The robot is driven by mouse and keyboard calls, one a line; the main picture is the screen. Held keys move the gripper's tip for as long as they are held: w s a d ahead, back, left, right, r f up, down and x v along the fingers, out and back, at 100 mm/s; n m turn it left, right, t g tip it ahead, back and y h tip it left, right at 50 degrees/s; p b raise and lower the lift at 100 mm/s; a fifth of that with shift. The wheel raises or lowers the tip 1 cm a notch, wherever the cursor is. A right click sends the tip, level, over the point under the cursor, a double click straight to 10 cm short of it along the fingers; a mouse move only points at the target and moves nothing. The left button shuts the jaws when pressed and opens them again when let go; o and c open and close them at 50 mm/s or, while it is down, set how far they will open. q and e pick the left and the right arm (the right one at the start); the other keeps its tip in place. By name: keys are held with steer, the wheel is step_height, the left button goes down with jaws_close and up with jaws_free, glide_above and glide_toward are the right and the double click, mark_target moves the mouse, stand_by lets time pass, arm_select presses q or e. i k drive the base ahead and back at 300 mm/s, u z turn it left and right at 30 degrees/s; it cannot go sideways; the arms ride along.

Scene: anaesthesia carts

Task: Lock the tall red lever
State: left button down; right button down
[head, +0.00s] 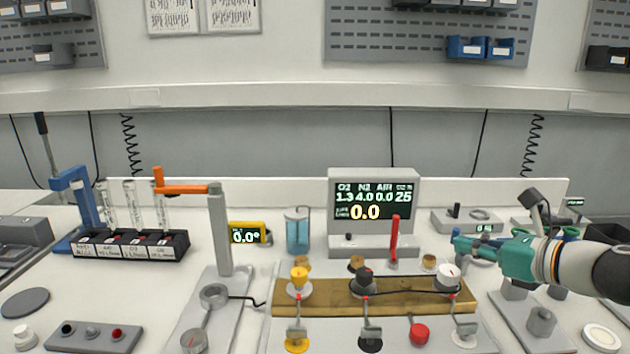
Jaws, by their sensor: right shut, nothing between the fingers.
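The tall red lever (394,240) stands nearly upright on the panel, in front of the right side of the grey display box. Its foot is on a small grey base. My right gripper (457,241) comes in from the right with its fingers pointing left toward the lever. It is shut and empty, with a gap between its tips and the lever. My left gripper is not in view.
The display box (345,185) stands behind the lever. A brass manifold (325,304) with yellow, black and white knobs lies in front. A grey post (220,235) with an orange arm stands left. A flowmeter rack (130,247) is further left.

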mark_target(392, 265)
steer(key=k, duration=0.9)
